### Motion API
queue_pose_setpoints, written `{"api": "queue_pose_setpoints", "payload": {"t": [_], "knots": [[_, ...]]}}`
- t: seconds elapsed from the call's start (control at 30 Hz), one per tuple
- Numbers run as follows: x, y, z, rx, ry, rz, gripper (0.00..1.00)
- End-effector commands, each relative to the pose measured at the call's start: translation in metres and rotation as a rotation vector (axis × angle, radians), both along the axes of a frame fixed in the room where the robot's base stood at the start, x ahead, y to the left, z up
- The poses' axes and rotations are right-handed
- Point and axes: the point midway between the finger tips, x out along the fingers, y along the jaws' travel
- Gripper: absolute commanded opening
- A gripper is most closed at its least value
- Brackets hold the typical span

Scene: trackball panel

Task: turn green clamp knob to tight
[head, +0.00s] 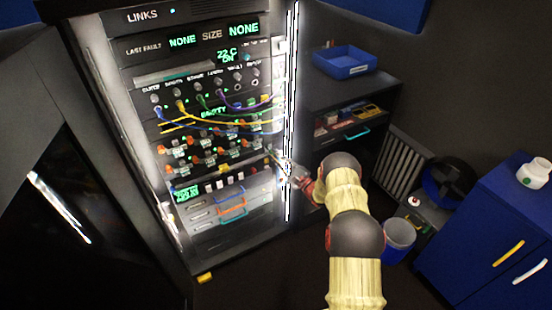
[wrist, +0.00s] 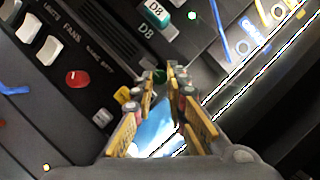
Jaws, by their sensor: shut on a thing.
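The green clamp knob (wrist: 159,75) shows as a small dark green piece between my fingertips in the wrist view. Most of it is hidden by the fingers, so its turn position cannot be read. My gripper (wrist: 161,81) is shut on it, with one finger on each side. In the head view my gripper (head: 277,159) reaches the right edge of the lit rack, low on its front. The knob is too small to make out there.
In the wrist view a red knob (wrist: 77,78), white rocker switches (wrist: 50,50) and a yellow piece (wrist: 122,95) sit left of my fingers. Coloured cables (head: 230,104) cross the rack above my gripper. A shelf with a blue tray (head: 344,62) stands to the right.

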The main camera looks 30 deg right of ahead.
Motion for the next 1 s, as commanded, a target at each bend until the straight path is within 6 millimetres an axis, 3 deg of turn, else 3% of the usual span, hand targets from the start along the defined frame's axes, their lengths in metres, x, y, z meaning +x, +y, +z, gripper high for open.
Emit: {"api": "queue_pose_setpoints", "payload": {"t": [0.63,0.67,1.0], "knots": [[0.0003,-0.0013,-0.001,0.053,0.004,-0.005,0.0],[0.0003,-0.0013,-0.001,0.053,0.004,-0.005,0.15],[0.0001,-0.0003,-0.0006,0.052,0.002,-0.002,0.33]]}}
